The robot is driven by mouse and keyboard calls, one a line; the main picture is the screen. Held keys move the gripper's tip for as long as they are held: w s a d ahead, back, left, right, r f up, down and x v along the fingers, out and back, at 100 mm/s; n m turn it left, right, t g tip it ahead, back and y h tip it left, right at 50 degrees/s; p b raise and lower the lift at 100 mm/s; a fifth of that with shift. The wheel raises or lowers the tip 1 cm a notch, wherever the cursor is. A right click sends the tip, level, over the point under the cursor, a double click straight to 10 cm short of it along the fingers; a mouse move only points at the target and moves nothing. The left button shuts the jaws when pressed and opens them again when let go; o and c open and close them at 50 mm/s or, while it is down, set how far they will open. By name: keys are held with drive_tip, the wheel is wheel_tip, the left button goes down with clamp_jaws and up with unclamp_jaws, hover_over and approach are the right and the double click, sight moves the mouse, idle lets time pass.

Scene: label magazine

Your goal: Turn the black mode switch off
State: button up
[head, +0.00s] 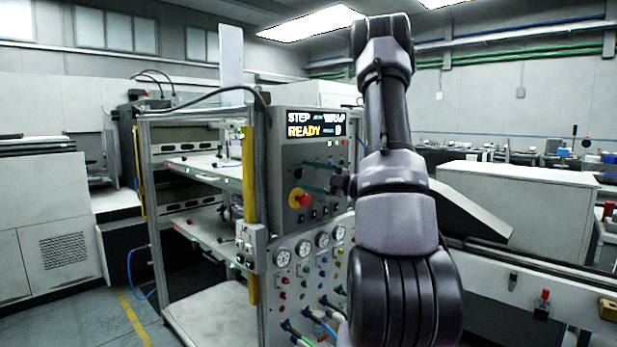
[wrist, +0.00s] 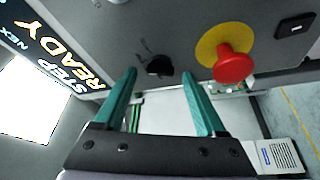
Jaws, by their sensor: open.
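The black mode switch (wrist: 160,66) is a small black knob on the grey control panel, in the wrist view just beyond and between my fingertips. In the head view it is a small dark spot (head: 298,173) on the panel face, below the display. My gripper (wrist: 159,75) is open, with its two teal fingers spread apart and nothing between them. It also shows in the head view (head: 306,176), in front of the panel. The fingers appear close to the switch; I cannot tell whether they touch it. The switch's exact setting is hard to read.
A red emergency button (wrist: 233,66) on a yellow ring sits right of the switch in the wrist view. A black rocker (wrist: 295,27) lies beyond it. The display (head: 315,125) reads STEP and READY. Gauges (head: 303,248) and coloured fittings fill the lower panel.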

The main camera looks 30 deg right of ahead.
clamp_jaws()
drive_tip(key=n+g, duration=0.1)
drive_tip(key=n, duration=0.3)
drive_tip(key=shift+r+n+h, duration=0.15)
drive_tip(key=shift+n+h, duration=0.15)
drive_tip(key=shift+h, duration=0.1)
drive_tip(key=n+g+h, duration=0.1)
drive_tip(key=n, duration=0.3)
drive_tip(key=shift+r+g, duration=0.1)
drive_tip(key=shift+g, duration=0.2)
drive_tip(key=n+h, duration=0.2)
drive_tip(key=n, duration=0.1)
drive_tip(key=shift+s+a, duration=0.1)
drive_tip(key=shift+n+h, duration=1.2)
drive_tip(key=shift+n, duration=0.5)
